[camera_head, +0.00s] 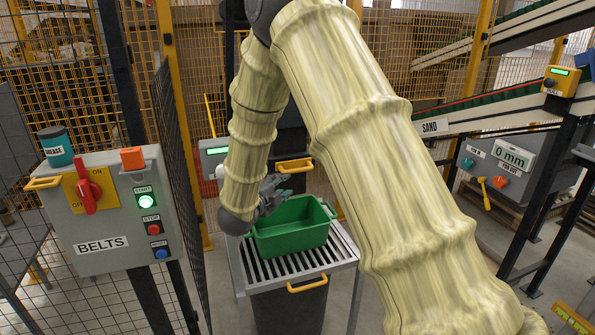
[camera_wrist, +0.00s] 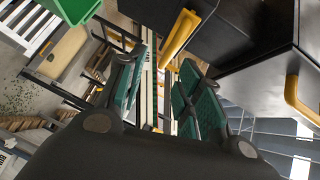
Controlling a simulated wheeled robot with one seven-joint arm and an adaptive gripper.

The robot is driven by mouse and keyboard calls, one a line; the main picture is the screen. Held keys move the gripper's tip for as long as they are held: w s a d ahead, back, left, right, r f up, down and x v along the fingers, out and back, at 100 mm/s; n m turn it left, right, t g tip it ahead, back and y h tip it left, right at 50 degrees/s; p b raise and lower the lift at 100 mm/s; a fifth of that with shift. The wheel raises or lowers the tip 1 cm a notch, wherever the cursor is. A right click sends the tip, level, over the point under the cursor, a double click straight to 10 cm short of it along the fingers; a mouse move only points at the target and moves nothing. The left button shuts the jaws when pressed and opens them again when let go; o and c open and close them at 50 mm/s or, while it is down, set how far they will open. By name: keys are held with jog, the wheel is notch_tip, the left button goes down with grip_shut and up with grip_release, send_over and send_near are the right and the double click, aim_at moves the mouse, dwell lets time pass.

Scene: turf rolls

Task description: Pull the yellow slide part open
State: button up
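A yellow handle-like part (camera_head: 295,165) sticks out from the front of a dark cabinet behind the green bin; it appears to be the slide part. My gripper (camera_head: 272,188) is just left of it, above the bin's back left rim. In the wrist view, my gripper (camera_wrist: 163,72) has its two green-padded fingers spread apart with nothing between them. A yellow bar (camera_wrist: 180,32) on a black body lies just beyond the fingertips, nearer the right finger. No contact with it can be made out. I cannot tell how far the slide part is open.
The green bin (camera_head: 291,238) stands on a slatted stand (camera_head: 256,275), with a yellow-handled dark container (camera_head: 290,307) below. A BELTS control box (camera_head: 108,215) is at left. A sloping conveyor marked SAND (camera_head: 434,126) and a gauge panel (camera_head: 513,157) are at right.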

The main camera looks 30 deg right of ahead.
aim_at(297, 171)
jog(key=shift+m, duration=0.4)
jog(key=x, duration=0.3)
jog(key=r+p+x, duration=0.1)
jog(key=x, duration=0.3)
jog(key=p+x, duration=0.1)
jog(key=x, duration=0.3)
jog(key=shift+s+d+r, duration=0.1)
jog(key=shift+d+r, duration=0.05)
jog(key=shift+r, duration=0.15)
grip_shut()
